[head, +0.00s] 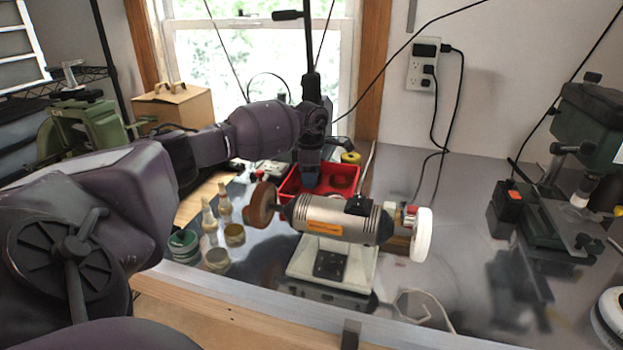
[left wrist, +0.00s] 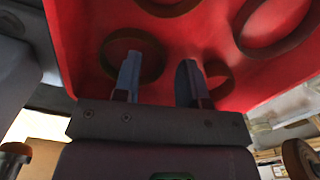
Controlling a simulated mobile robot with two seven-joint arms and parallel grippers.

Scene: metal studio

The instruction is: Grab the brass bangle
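A red tray (head: 291,184) stands behind the bench grinder in the head view and fills much of the left wrist view (left wrist: 80,50). Several round bands lie in it: one at the left finger (left wrist: 104,45), one partly behind the right finger (left wrist: 229,80), one at the top edge (left wrist: 168,12) and a larger one at right (left wrist: 262,52). All look brownish in the red light; I cannot tell which is the brass bangle. My left gripper (left wrist: 159,80) is open, pointing into the tray, the first band's right side showing between its fingers. In the head view, this gripper (head: 310,182) is at the tray. My right gripper is out of view.
The bench grinder (head: 335,218) stands in front of the tray. Bottles (head: 224,203) and small jars (head: 216,258) stand left of it. A drill press (head: 580,150) is at right. The metal bench (head: 450,200) is mostly clear between grinder and press.

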